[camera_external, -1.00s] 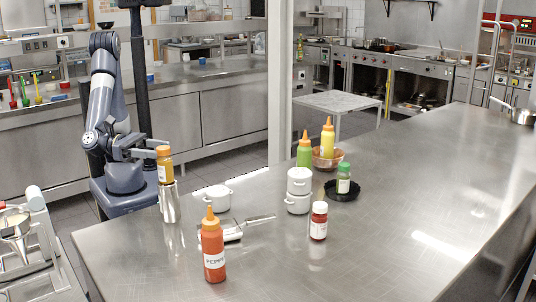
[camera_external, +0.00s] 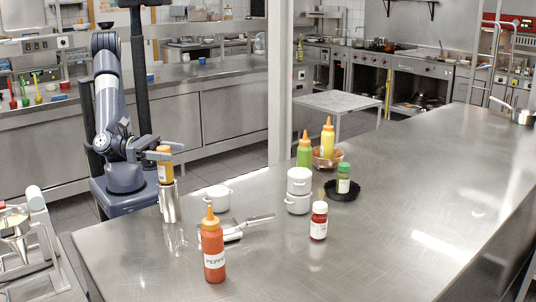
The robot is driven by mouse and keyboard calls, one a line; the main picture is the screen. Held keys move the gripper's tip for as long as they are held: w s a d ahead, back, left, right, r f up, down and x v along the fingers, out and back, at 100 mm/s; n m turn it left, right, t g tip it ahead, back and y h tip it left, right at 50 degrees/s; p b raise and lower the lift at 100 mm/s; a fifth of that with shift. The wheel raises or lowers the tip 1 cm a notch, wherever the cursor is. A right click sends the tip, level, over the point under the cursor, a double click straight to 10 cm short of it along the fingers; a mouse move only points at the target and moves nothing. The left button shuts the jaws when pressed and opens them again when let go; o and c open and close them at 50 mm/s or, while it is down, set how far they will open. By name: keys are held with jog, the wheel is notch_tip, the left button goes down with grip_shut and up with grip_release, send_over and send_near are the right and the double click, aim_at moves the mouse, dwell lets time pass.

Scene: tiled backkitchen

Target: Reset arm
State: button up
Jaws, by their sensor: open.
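My gripper (camera_external: 173,149) is open at the left end of the steel table (camera_external: 370,240), at the height of the orange cap of a small bottle (camera_external: 165,172). One finger shows just behind or beside the cap. I cannot tell whether the fingers are around the bottle or touch it. The bottle is upright, in or on a shiny metal cup (camera_external: 169,204) near the table's left edge. My arm comes down from the upper left, bent at the elbow.
A red squeeze bottle (camera_external: 213,252), metal scoop (camera_external: 245,228), white pot (camera_external: 218,197), stacked white pots (camera_external: 299,190) and red-labelled jar (camera_external: 319,222) stand nearby. A green-capped jar (camera_external: 343,180) sits on a black dish. The table's right side is mostly clear.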

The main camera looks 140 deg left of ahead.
jog(key=shift+s+d+r, duration=0.2)
jog(key=shift+s, duration=0.05)
jog(key=b+v, duration=0.1)
jog(key=v, duration=1)
jog(key=x, duration=1.2)
jog(key=shift+f+p, duration=0.35)
notch_tip(320, 180, up, 10)
jog(key=shift+w+d+r+p, duration=0.1)
jog(key=shift+d+r+p, duration=0.1)
jog(key=shift+p, duration=0.35)
jog(key=w+d+f+m+t+h+b, duration=0.3)
jog(key=w+d+f+m+h+b, duration=0.2)
jog(key=w+d+f, duration=1)
jog(key=shift+w+d+f+h+b, duration=0.35)
jog(key=shift+w+d+h+b, duration=0.85)
jog(key=shift+w+d+b, duration=0.95)
